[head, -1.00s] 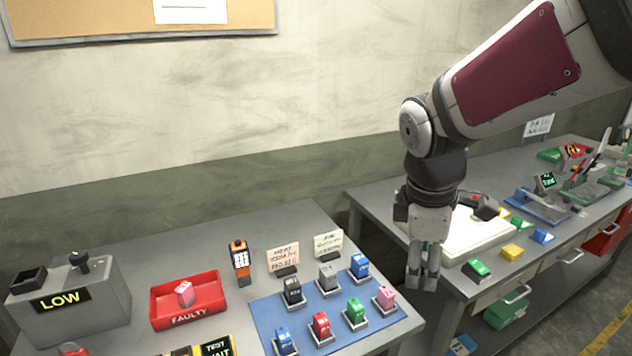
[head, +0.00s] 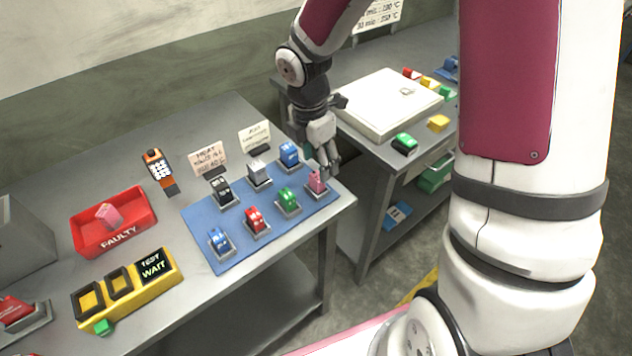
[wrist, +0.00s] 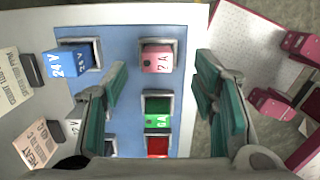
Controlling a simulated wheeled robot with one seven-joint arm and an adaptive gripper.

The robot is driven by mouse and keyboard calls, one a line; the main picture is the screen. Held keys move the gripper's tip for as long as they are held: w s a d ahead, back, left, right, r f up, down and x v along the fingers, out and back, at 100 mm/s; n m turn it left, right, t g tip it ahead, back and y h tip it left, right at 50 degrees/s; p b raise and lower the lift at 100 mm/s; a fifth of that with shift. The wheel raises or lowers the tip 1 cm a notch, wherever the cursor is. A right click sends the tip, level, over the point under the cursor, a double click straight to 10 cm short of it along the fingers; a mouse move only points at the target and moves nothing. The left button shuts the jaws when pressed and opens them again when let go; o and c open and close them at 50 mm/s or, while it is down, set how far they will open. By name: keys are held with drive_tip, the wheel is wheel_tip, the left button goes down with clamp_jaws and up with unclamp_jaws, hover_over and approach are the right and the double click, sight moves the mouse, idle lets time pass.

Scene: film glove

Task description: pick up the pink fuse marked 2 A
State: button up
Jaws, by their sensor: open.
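The pink fuse marked 2 A (head: 317,182) sits in a grey holder at the right end of the blue mat (head: 222,264). My gripper (head: 330,166) is open and empty, just behind and above the pink fuse in the head view. Its green finger pads (wrist: 165,95) stand apart on either side, short of the pink fuse in the picture. Another pink fuse (head: 109,215) lies in the red FAULTY tray (head: 118,243).
A blue 24 V fuse (wrist: 70,62) stands left of the pink one and a green fuse (wrist: 157,112) stands nearer, each in a holder. Two cards (head: 208,158) stand behind the mat. A second bench with a white board (head: 388,103) is behind, across a gap.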

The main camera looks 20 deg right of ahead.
sight(316, 175)
drive_tip(key=shift+w+f, duration=0.15)
drive_tip(key=shift+f, duration=2.95)
drive_tip(key=c, duration=1.3)
